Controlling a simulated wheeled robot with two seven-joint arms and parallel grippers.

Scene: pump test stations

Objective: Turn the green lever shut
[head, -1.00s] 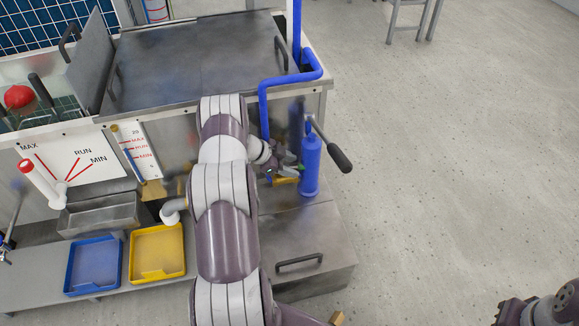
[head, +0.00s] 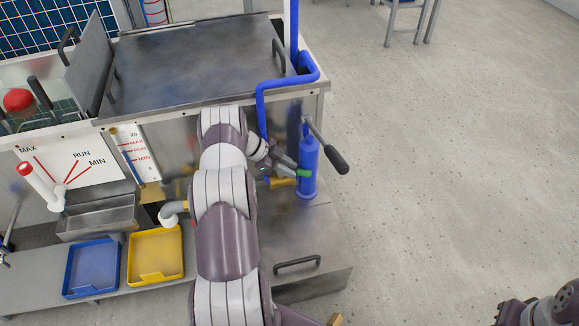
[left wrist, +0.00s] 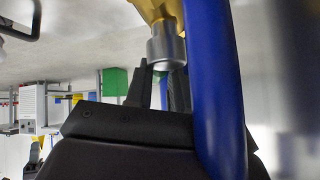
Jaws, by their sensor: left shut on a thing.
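The green lever (head: 304,173) shows as a short green end in front of the blue pump cylinder (head: 308,160), at the right end of the steel tank. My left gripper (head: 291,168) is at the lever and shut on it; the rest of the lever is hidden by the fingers. A yellow valve body (head: 283,182) sits just below the gripper. In the left wrist view, dark fingers (left wrist: 160,88) stand beside a blue pipe (left wrist: 216,80) and below a grey metal fitting (left wrist: 166,47). Only part of my right arm shows at the lower right of the head view.
The blue pipe (head: 262,108) runs close above my left wrist. A black-handled pump lever (head: 336,160) sticks out to the right. Blue (head: 94,268) and yellow (head: 155,256) trays lie on the lower bench at left. The floor at right is open.

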